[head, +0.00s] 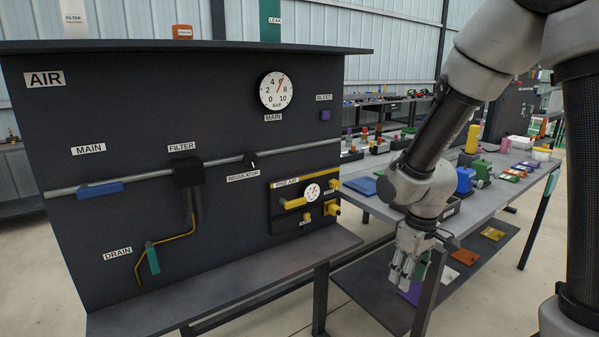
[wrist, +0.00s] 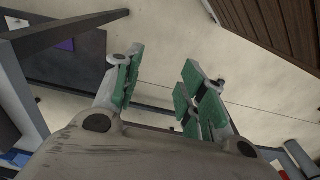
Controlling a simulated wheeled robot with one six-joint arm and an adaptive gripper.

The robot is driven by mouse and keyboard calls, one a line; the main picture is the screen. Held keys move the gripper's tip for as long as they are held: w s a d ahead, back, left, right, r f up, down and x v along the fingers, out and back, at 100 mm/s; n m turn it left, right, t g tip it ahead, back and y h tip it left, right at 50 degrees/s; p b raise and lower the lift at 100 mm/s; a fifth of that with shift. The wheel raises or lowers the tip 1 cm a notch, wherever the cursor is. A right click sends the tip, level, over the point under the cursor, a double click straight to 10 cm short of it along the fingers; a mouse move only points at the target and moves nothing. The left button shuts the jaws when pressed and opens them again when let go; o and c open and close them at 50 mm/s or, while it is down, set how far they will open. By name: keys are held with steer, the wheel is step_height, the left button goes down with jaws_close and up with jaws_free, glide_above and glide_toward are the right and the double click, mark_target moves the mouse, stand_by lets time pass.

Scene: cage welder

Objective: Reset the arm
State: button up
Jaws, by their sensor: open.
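My arm reaches down from the upper right of the head view. My gripper (head: 408,268) hangs at its end, pointing down, to the right of the dark air panel (head: 120,100) and in front of a long table. In the wrist view my gripper (wrist: 160,95) has its two green-padded fingers spread apart. Nothing is between them, and pale floor shows through the gap.
The air panel carries a gauge (head: 276,90), a blue handle (head: 100,189), a filter (head: 188,173) and yellow fittings (head: 297,203). The long table (head: 375,207) holds a blue box (head: 465,180) and several small items. Its lower shelf (head: 360,290) is close to my gripper.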

steer(key=s+d+r+m+t, duration=0.2)
steer(key=s+d+r, duration=0.3)
steer(key=r, duration=0.5)
steer(key=s+d+r+m+t, duration=0.1)
steer(key=s+d+r+m, duration=0.3)
steer(key=s+r, duration=0.6)
steer(key=shift+d+r+t, duration=0.3)
steer(key=shift+d+t, duration=0.1)
steer(key=shift+d, duration=0.65)
